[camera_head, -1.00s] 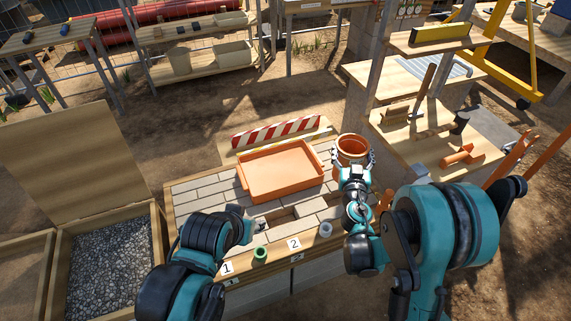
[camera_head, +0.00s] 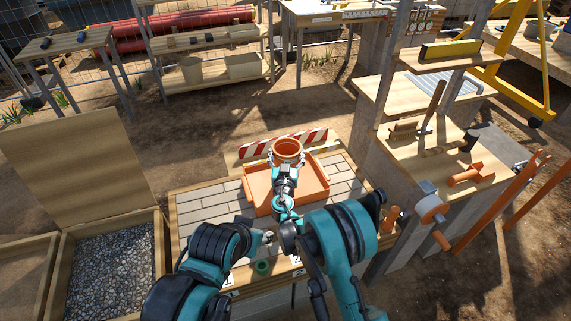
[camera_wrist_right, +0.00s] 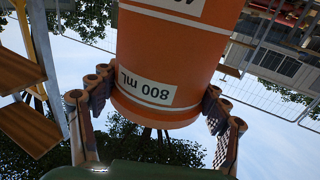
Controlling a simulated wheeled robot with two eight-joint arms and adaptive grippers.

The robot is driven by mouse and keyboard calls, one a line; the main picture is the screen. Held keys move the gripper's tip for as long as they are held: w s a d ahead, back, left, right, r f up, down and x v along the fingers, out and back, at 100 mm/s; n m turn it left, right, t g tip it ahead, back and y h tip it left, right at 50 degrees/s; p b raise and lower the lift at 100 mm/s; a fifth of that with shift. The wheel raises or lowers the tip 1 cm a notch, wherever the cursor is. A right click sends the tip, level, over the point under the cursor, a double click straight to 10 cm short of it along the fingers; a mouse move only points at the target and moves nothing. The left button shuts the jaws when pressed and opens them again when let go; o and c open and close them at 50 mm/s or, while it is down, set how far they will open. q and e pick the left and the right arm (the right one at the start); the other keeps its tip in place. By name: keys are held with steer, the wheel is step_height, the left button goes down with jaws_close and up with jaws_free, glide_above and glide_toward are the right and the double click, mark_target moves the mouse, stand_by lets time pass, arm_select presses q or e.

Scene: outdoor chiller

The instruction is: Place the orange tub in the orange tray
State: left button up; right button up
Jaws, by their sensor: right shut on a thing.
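The orange tub (camera_head: 287,147) is held by my right gripper (camera_head: 287,160), whose fingers grip it from both sides. In the head view the tub appears over the far part of the orange tray (camera_head: 262,193); the gap between them cannot be judged. In the right wrist view the tub (camera_wrist_right: 172,55) shows a white "800 mL" label, upside down, between the finger pads. The tray lies on the brick-topped bench (camera_head: 205,207), partly hidden by my right arm. My left gripper (camera_head: 268,237) is low at the bench's front, small and partly hidden; its opening is unclear.
A red-and-white striped barrier (camera_head: 310,138) stands behind the tray. A green ring-shaped object (camera_head: 262,267) sits near the bench's front edge. A gravel box (camera_head: 112,262) is at left. A wooden shelf unit with tools (camera_head: 425,150) stands at right.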

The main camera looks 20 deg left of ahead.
mark_target(286, 151)
steer(key=shift+w+a+f, duration=0.3)
steer(key=shift+a+f, duration=0.05)
steer(key=shift+f, duration=0.05)
step_height(286, 151, down, 4)
steer(key=shift+r+b, duration=0.1)
steer(key=shift+b, duration=1.05)
steer(key=shift+r, duration=0.1)
steer(key=o, duration=1.8)
steer(key=shift+o, duration=0.2)
